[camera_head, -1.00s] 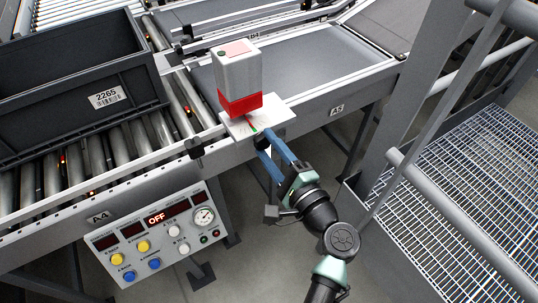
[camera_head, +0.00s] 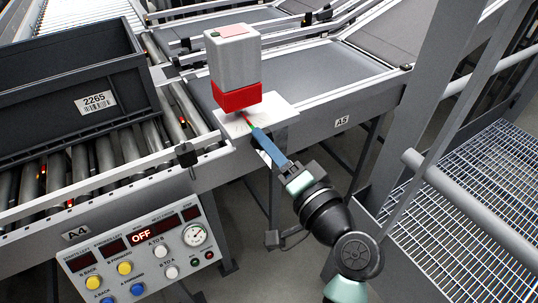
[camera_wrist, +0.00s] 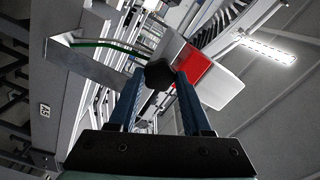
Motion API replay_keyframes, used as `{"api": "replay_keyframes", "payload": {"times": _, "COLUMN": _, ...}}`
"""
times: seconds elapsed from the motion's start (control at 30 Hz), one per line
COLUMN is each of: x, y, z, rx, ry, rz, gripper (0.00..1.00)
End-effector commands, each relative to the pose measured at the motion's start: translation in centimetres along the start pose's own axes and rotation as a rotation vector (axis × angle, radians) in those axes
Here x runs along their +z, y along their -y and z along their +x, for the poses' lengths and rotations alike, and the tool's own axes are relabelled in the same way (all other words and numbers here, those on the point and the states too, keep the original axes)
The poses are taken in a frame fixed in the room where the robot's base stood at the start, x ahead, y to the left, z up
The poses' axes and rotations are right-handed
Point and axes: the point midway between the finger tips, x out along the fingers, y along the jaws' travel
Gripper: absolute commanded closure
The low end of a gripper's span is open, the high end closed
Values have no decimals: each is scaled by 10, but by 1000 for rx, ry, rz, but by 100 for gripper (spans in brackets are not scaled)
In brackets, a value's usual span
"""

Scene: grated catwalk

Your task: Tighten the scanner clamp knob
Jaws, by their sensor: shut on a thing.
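The scanner (camera_head: 233,62) is a grey box with a red lower band, standing on a white plate (camera_head: 278,112) at the conveyor's edge. In the wrist view its red band (camera_wrist: 191,67) shows behind my right finger. The clamp knob (camera_wrist: 158,74) is black and faceted, and sits between the tips of my blue fingers. My gripper (camera_wrist: 160,78) is shut on it. In the head view my gripper (camera_head: 257,136) reaches up from the lower right to just below the plate. There the fingers overlap and mostly hide the knob.
A dark crate (camera_head: 65,80) labelled 2265 stands on rollers at the left. A control panel (camera_head: 140,250) reading OFF hangs below the conveyor. A grey post (camera_head: 425,105) and railing (camera_head: 450,195) stand close on the right, beside grating.

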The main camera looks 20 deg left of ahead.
Motion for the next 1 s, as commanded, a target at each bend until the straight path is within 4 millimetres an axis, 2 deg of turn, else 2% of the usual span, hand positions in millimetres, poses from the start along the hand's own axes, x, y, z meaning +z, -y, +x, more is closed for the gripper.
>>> {"api": "replay_keyframes", "payload": {"times": 0.3, "x": 0, "y": -2, "z": 0, "rx": 3, "ry": 1, "rz": -89, "gripper": 100}}
{"api": "replay_keyframes", "payload": {"times": 0.77, "x": 0, "y": -1, "z": 0, "rx": 3, "ry": 1, "rz": -101, "gripper": 100}}
{"api": "replay_keyframes", "payload": {"times": 0.8, "x": 0, "y": -1, "z": 0, "rx": 2, "ry": 0, "rz": -101, "gripper": 46}}
{"api": "replay_keyframes", "payload": {"times": 0.93, "x": 0, "y": -1, "z": 0, "rx": 2, "ry": 0, "rz": -100, "gripper": 22}}
{"api": "replay_keyframes", "payload": {"times": 1.0, "x": 0, "y": 0, "z": 0, "rx": 2, "ry": 0, "rz": -100, "gripper": 21}}
